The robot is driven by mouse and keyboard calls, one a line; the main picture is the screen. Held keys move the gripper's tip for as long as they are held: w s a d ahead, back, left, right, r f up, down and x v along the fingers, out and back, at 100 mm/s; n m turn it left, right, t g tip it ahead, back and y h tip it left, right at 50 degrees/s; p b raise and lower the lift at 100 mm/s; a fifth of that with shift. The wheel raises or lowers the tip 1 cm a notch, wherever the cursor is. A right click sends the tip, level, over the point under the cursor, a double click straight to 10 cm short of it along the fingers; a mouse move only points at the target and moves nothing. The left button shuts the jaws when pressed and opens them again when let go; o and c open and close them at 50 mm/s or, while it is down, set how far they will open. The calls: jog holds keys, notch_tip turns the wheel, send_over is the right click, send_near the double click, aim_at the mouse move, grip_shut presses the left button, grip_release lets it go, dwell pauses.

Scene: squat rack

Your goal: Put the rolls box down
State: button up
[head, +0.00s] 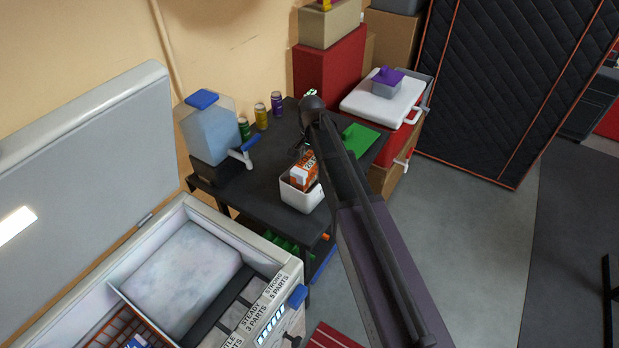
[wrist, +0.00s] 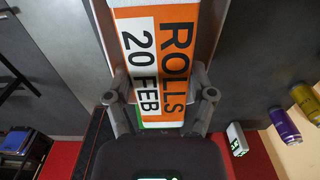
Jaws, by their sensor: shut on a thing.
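The rolls box (head: 304,172) is orange and white. In the wrist view it (wrist: 160,60) fills the space between my fingers, with "ROLLS 20 FEB" facing the camera. My gripper (wrist: 161,98) is shut on it; in the head view my gripper (head: 299,151) is dark and partly hidden by my arm. The box stands at the mouth of a white open bin (head: 302,200) on the dark table (head: 258,193). Its lower part is hidden by the bin's front wall. I cannot tell whether it touches the bin's bottom.
A water jug (head: 210,135) stands at the table's left. Several cans, one purple (head: 277,104), line the back. An open chest (head: 180,270) is at front left.

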jog(key=shift+f+b, duration=0.55)
jog(key=shift+f, duration=0.35)
jog(key=shift+f, duration=0.1)
jog(key=shift+f+b, duration=2.15)
jog(key=shift+b, duration=0.1)
jog(key=shift+f, duration=0.15)
jog(key=o, duration=1.3)
jog(key=shift+c, duration=0.2)
jog(key=shift+r, duration=0.25)
notch_tip(320, 180, up, 12)
jog(key=p, duration=1.2)
